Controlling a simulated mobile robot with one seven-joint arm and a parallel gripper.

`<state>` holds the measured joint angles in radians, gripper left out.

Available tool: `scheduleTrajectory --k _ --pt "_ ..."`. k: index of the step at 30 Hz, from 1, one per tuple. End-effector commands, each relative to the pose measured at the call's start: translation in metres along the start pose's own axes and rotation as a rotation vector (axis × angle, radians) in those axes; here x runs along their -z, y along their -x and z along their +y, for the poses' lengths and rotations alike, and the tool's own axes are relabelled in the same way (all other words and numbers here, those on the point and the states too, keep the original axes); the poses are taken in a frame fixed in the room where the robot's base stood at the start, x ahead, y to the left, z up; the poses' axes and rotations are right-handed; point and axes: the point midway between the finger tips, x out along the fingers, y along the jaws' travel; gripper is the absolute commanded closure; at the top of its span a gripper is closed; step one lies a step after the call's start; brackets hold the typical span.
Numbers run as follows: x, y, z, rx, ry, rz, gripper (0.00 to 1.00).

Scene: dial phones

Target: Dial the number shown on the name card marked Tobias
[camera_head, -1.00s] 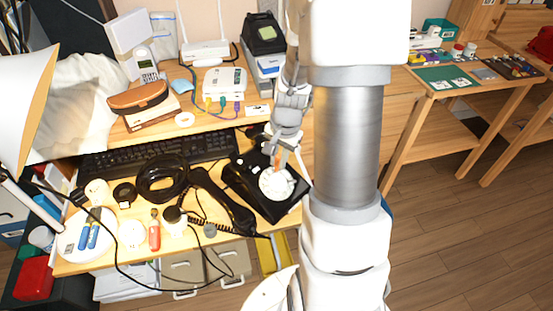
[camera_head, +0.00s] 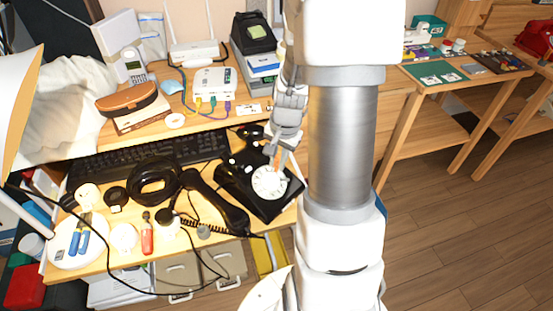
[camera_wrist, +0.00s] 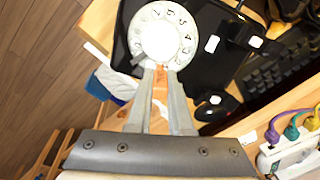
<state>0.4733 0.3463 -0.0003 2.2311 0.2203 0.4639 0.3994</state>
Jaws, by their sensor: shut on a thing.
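A black rotary phone with a white dial (camera_head: 270,184) stands on the desk, left of my arm. Its handset (camera_head: 215,202) lies off the body, on the desk to the left. The dial also shows in the wrist view (camera_wrist: 160,42), with dark digits around its rim. My gripper (camera_head: 272,164) is shut on a thin orange stick (camera_wrist: 160,90), with its fingertips at the dial's edge. Whether the stick touches the dial I cannot tell. A small white card (camera_head: 249,109) lies on the shelf below the router box; its writing is too small to read.
A white cordless phone (camera_head: 134,66) stands at the back. A red phone (camera_head: 535,40) is on the far right table. Floor is clear at right.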

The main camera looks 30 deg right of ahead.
Motion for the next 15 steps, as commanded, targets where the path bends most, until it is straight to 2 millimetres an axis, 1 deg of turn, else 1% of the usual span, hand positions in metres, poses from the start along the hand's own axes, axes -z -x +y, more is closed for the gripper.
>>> scheduleTrajectory --k 15 --pt "-0.001 -0.003 0.012 0.000 -0.001 0.000 1.00"
